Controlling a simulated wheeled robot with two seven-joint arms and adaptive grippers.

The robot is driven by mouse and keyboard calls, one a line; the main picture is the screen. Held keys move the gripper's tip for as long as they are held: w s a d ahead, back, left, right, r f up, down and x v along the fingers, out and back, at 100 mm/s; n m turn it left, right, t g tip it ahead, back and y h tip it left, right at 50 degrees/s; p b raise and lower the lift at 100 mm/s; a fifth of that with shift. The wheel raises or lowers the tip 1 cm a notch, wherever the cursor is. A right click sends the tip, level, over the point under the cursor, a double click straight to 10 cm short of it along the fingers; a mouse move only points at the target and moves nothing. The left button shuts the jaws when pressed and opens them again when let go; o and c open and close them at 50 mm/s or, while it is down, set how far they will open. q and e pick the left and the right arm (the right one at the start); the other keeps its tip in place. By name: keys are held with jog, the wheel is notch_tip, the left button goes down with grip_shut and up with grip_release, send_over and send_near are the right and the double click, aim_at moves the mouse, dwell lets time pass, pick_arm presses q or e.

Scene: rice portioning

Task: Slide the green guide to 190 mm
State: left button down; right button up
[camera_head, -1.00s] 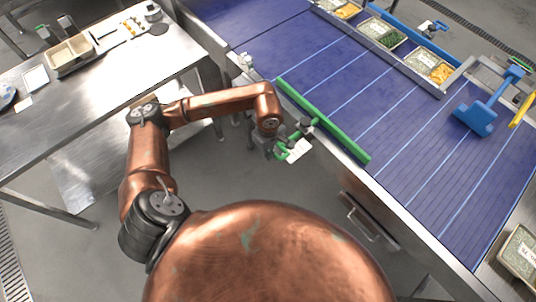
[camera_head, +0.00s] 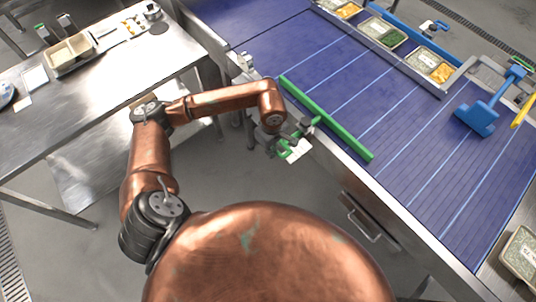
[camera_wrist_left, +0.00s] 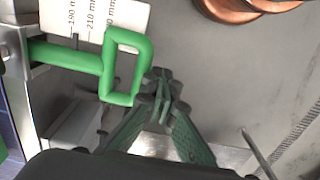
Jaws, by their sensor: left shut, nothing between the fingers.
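The green guide (camera_head: 328,119) is a long bar lying along the near side of the blue belt. In the left wrist view its green rod (camera_wrist_left: 66,55) ends in a square loop handle (camera_wrist_left: 109,66). Behind the handle is a white scale card (camera_wrist_left: 84,16) printed 190 mm, 210 mm and a partly hidden mark; I cannot tell which mark the guide reads. My left gripper (camera_wrist_left: 162,88) is shut and empty, its fingertips at the handle's outer side, seemingly against it. It also shows in the head view (camera_head: 300,133). My right gripper is out of view.
A steel table (camera_head: 95,95) with containers is at the left. A tray (camera_head: 520,255) sits at the lower right.

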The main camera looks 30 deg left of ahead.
pick_arm(q)
jog(key=shift+w+d, duration=0.1)
jog(key=shift+w, duration=0.15)
notch_tip(320, 180, up, 8)
jog(key=s+a+p, duration=0.1)
jog(key=s+p, duration=0.1)
jog(key=p, duration=0.1)
jog(key=shift+s, duration=0.4)
dwell(0.8)
dwell(0.4)
